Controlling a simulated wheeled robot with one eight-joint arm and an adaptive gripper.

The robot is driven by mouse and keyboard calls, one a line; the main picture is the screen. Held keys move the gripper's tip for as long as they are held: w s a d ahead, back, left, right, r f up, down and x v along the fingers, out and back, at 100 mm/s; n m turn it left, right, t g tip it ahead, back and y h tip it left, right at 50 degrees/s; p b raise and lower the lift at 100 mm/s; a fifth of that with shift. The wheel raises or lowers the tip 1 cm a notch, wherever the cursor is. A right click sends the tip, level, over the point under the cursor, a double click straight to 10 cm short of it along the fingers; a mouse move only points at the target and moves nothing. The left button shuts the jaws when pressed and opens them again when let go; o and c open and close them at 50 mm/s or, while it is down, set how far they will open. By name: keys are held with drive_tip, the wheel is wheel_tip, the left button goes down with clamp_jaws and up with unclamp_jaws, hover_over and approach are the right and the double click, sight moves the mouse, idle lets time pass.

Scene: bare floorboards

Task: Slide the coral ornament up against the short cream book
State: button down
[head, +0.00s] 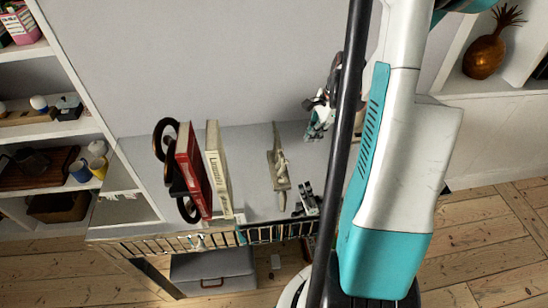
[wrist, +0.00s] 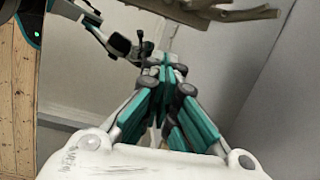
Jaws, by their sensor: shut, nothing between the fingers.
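The coral ornament (head: 281,170) is a pale, branching piece on a small flat base, standing on the shelf top. Its tan branches cross the top of the wrist view (wrist: 225,12). The short cream book (head: 218,170) stands upright to its left, with a clear gap between them. My gripper (head: 310,105) is at the ornament's upper right in the head view, partly hidden by my arm and a dark pole. In the wrist view my gripper (wrist: 165,68) has its teal and grey fingers together with nothing between them. It appears apart from the ornament.
A red book (head: 192,170) stands left of the cream book, beside a dark looped object (head: 165,145). A small dark item (head: 306,199) lies near the shelf's front edge, right of the ornament. The wall closes off the back. Shelf top between cream book and ornament is clear.

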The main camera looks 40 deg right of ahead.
drive_tip(key=shift+m+y, duration=0.4)
drive_tip(key=shift+m, duration=0.2)
drive_tip(key=b+x, duration=0.1)
drive_tip(key=x, duration=0.2)
drive_tip(key=b+x, duration=0.1)
drive_tip(key=x, duration=0.3)
drive_tip(key=s+b+x, duration=0.1)
drive_tip(key=b+x, duration=0.1)
drive_tip(key=x, duration=0.2)
drive_tip(key=shift+d+f, duration=0.2)
drive_tip(key=a, duration=0.1)
drive_tip(key=w+a+b, duration=0.1)
drive_tip(key=a, duration=0.1)
drive_tip(key=shift+w+r, duration=0.15)
drive_tip(key=shift+w, duration=0.2)
drive_tip(key=shift+w+a, duration=0.2)
drive_tip(key=shift+a, duration=0.05)
